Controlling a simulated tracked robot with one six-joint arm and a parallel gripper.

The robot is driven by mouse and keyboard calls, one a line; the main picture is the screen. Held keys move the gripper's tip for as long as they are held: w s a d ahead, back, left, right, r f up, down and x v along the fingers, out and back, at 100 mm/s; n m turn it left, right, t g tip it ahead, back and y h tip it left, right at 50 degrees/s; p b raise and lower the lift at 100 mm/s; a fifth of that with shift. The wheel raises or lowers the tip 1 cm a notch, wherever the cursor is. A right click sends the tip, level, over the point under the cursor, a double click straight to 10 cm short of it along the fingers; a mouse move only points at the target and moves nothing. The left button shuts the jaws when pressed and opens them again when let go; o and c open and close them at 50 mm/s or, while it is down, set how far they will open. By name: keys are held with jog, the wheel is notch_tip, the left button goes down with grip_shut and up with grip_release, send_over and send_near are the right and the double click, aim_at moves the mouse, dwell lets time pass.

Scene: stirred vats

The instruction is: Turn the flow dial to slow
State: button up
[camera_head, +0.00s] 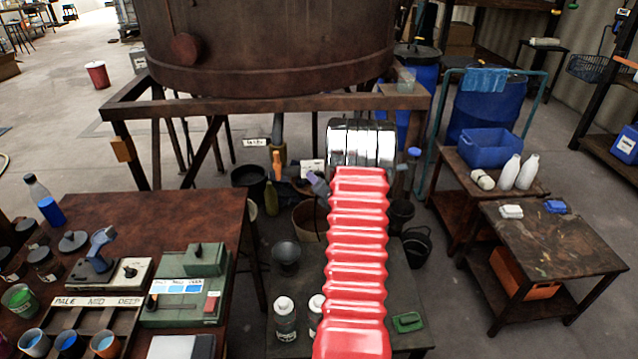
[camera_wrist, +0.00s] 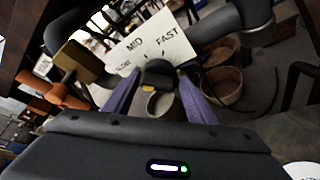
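The flow dial's dark knob (camera_wrist: 158,74) sits in front of a white plate (camera_wrist: 150,42) in the wrist view. The plate reads MID and FAST, with a smaller, blurred word at its left end. The plate is small in the head view (camera_head: 312,167). I cannot read where the knob points. My gripper (camera_wrist: 159,82) has its two purple fingers apart, one on each side of the knob. Whether they touch it is not clear. In the head view my gripper (camera_head: 318,184) is small and partly hidden by my red arm.
A big rusty vat (camera_head: 265,45) stands on a frame above the plate. An orange lever (camera_wrist: 52,92) is left of the dial, and a grey pipe (camera_wrist: 225,25) runs behind. Buckets and bottles crowd the floor and low table below. A brown bench (camera_head: 180,210) with equipment is at left.

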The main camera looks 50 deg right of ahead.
jog(key=shift+o, duration=0.4)
jog(key=shift+r, duration=0.15)
jog(key=v, duration=1.3)
jog(key=shift+s+a, duration=0.15)
jog(key=shift+s, duration=0.15)
jog(key=shift+s, duration=0.15)
